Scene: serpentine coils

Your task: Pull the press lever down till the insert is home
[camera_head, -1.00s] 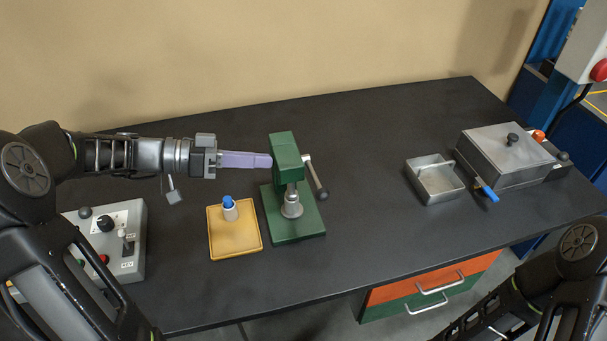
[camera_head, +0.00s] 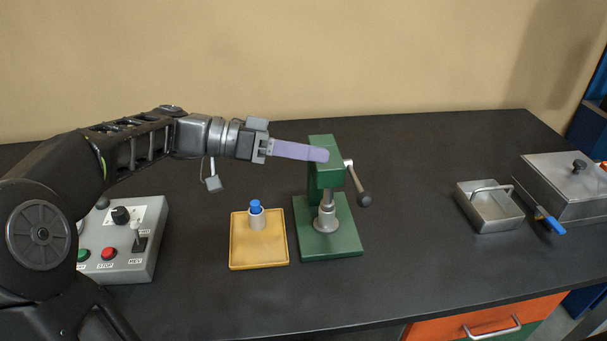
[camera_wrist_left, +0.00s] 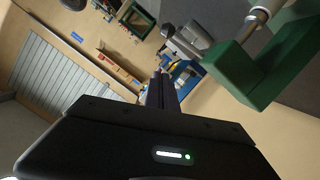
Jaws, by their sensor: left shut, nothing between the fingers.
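The green press (camera_head: 326,180) stands on its green base on the dark table. Its lever (camera_head: 356,180) slants down to the right from the head and ends in a dark knob. A grey metal part (camera_head: 326,224) sits on the base below the head. My left gripper (camera_head: 318,154) has lilac fingers, shut and empty; their tips overlap the press head's top in the head view, and I cannot tell whether they touch it. In the left wrist view the fingers (camera_wrist_left: 160,92) point away, with the green press (camera_wrist_left: 262,70) to their upper right. My right gripper is out of view.
A yellow tray (camera_head: 236,262) holds a pale cylinder with a blue top (camera_head: 256,214) left of the press. A grey control box (camera_head: 140,262) is further left. A small metal tray (camera_head: 490,220) and a lidded metal box (camera_head: 570,190) stand right. Table between is clear.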

